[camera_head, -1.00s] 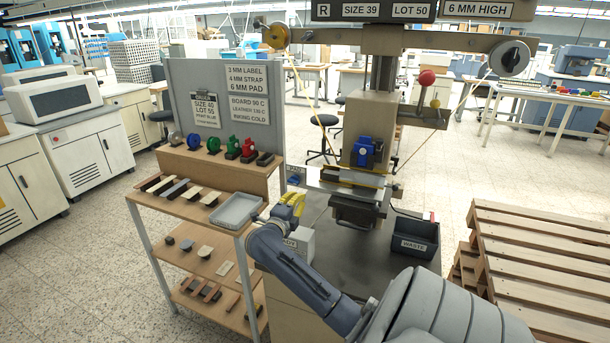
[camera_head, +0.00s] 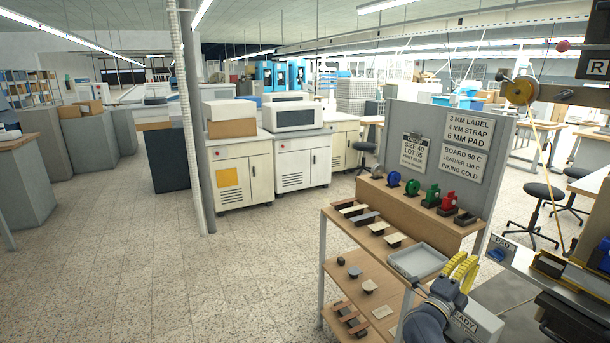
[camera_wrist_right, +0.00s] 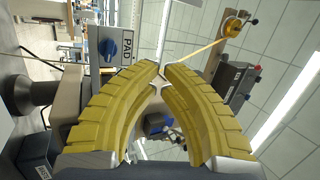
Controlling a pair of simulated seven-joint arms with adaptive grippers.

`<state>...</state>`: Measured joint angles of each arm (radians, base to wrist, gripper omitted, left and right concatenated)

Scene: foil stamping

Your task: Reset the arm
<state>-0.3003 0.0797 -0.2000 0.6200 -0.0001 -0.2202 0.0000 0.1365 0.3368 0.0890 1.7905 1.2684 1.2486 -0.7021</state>
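My right gripper (camera_head: 467,265) has two yellow curved fingers and shows at the lower right of the head view, beside the right end of the wooden shelf rack (camera_head: 337,216). It is above the bench by the READY box (camera_head: 470,318), near the grey tray (camera_head: 417,261). In the right wrist view its fingers (camera_wrist_right: 161,68) bow inward and their tips come nearly together, with nothing visible held between them. My left gripper is in neither view.
The stamping press (camera_head: 565,272) stands at the right edge, with a PAD switch (camera_head: 497,249) beside it. A grey sign panel (camera_head: 437,160) rises behind the rack's coloured rolls. Open speckled floor (camera_head: 200,270) lies left of the rack. A grey post (camera_head: 190,120) stands farther back.

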